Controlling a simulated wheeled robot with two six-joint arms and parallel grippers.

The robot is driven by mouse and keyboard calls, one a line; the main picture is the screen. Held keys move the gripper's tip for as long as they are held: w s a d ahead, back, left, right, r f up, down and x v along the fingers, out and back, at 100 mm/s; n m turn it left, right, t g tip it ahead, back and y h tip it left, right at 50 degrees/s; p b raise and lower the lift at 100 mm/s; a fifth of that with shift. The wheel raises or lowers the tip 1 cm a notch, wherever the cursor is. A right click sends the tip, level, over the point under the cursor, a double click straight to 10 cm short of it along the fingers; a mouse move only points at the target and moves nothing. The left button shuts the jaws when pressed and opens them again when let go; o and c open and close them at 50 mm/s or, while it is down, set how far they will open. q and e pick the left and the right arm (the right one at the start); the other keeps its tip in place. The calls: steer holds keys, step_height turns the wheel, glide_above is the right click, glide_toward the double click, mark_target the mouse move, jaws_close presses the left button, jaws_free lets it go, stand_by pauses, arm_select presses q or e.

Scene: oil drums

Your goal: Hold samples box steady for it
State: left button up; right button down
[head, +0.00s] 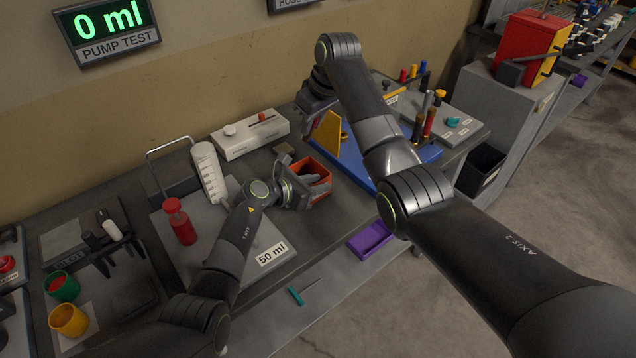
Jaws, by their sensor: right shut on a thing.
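An open orange box (322,165) stands on the grey bench near the middle of the head view; it looks like the samples box, but I see no label. My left gripper (312,187) is at the box's near side, and its dark fingers overlap the opening and near wall. I cannot tell whether they touch or grip the wall. My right gripper (312,108) is above and behind the box, beside a blue base (350,170) with a yellow triangular plate (326,135). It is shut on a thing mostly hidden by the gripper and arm.
A red-capped bottle (180,222) and a graduated cylinder (207,168) stand left of my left arm. A white switch box (250,134) is by the wall. Tubes (428,122) stand at right.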

arm_select(q)
steer(key=shift+w+d+f, duration=0.15)
steer(key=shift+w+d, duration=0.05)
steer(key=shift+d, duration=0.1)
steer(key=shift+c, duration=0.4)
jaws_close()
arm_select(e)
step_height(320, 180, down, 12)
stand_by(1.2)
steer(key=c, duration=1.2)
jaws_free()
steer(key=shift+o, duration=0.2)
